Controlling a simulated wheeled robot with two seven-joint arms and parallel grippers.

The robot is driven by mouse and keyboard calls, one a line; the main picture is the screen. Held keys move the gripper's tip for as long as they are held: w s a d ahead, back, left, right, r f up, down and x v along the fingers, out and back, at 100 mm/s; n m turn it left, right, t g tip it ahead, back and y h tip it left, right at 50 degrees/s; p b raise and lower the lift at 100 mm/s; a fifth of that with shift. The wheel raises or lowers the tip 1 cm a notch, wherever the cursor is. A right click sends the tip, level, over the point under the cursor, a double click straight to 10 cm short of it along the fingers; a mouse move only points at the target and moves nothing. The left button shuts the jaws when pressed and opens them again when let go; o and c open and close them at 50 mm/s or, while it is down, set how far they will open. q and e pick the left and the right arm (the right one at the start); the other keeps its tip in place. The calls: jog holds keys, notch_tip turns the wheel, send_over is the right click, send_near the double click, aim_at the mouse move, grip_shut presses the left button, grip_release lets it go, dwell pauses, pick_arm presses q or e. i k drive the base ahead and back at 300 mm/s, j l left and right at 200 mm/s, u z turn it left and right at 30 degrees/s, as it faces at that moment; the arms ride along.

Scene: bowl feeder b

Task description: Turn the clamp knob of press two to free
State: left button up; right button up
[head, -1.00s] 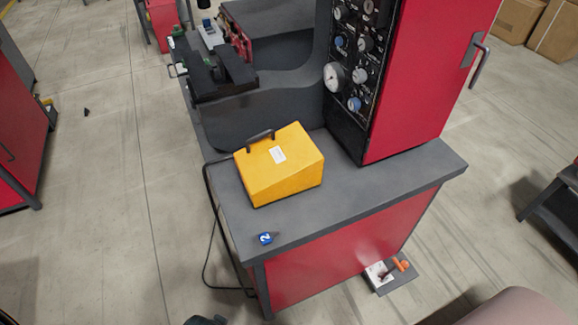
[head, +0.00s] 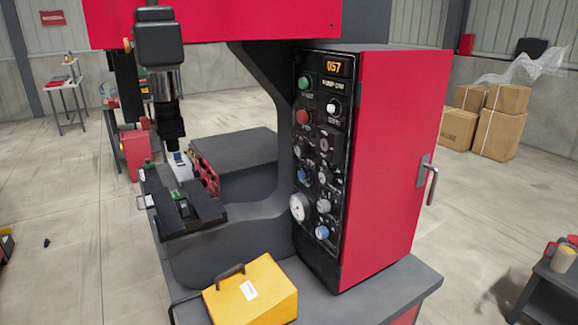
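The press (head: 392,150) stands ahead, with a red cabinet and a dark frame. Its black control panel (head: 314,215) carries a lit display reading 057 (head: 338,68), a green button (head: 304,82), a red knob (head: 302,116), and several small grey, white and blue knobs. A white round gauge (head: 299,207) sits at the panel's lower left. The panel lettering is too small to tell which knob is the clamp knob or how it is set. Neither of my grippers is in view.
A yellow box with a handle (head: 250,290) sits on the grey bench top (head: 415,280) below the panel. The press head (head: 158,45) hangs over a dark fixture (head: 190,222) at left. A door handle (head: 430,180) sticks out at right. Cardboard boxes (head: 505,100) stand behind.

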aim_at(146, 124)
jog(key=j, duration=0.7)
jog(key=j+u, duration=0.15)
jog(key=j, duration=0.55)
jog(key=i, duration=0.05)
